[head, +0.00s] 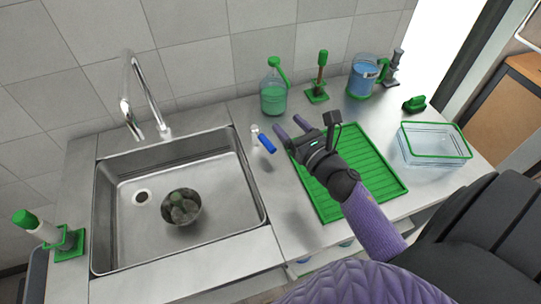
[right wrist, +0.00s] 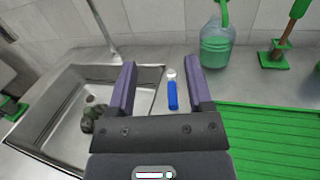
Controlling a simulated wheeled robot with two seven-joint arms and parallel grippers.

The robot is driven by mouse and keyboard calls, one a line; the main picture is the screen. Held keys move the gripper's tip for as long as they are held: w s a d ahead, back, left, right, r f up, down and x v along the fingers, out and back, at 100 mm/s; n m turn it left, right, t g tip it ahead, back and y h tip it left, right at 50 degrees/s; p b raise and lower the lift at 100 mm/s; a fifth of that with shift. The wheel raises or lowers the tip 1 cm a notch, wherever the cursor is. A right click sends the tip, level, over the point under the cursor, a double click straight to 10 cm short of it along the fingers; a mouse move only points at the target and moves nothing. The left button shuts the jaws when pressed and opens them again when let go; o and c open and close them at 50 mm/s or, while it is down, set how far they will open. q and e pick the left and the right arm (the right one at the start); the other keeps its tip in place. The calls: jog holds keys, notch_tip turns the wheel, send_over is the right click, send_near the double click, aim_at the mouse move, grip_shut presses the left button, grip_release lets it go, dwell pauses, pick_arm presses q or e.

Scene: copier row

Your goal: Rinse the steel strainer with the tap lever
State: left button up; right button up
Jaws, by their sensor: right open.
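The steel strainer (head: 196,213) sits in the sink (head: 240,207) with several dark round lumps in it. It also shows at the left of the right wrist view (right wrist: 101,126), partly behind a finger. The tap lever (head: 265,142), blue with a pale metal base, stands on the counter just right of the sink. In the right wrist view the lever (right wrist: 172,95) appears between my fingers, beyond the palm. My right gripper (head: 289,127) is open and empty, close to the right of the lever. My left gripper is not in view.
The curved metal tap (head: 137,85) rises behind the sink. A green ribbed drying mat (head: 385,188) lies under my right arm. A green-liquid bottle (head: 273,97), a green-handled brush (head: 318,90), a blue-filled jug (head: 362,78) and a clear green-rimmed box (head: 435,155) stand around it.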

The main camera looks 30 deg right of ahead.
jog(key=b, duration=1)
send_near(271, 149)
jog(key=w, duration=0.1)
jog(key=w+f, duration=0.1)
jog(key=w, duration=0.1)
jog(key=shift+w+d, duration=0.15)
jog(key=shift+d, duration=0.05)
jog(key=shift+w+r, duration=0.1)
jog(key=shift+w, duration=0.2)
jog(key=w, duration=0.7)
jog(key=shift+r, duration=0.15)
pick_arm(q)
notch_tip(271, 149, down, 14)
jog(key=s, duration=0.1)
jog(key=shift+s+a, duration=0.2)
pick_arm(e)
jog(key=shift+s, duration=0.1)
grip_shut()
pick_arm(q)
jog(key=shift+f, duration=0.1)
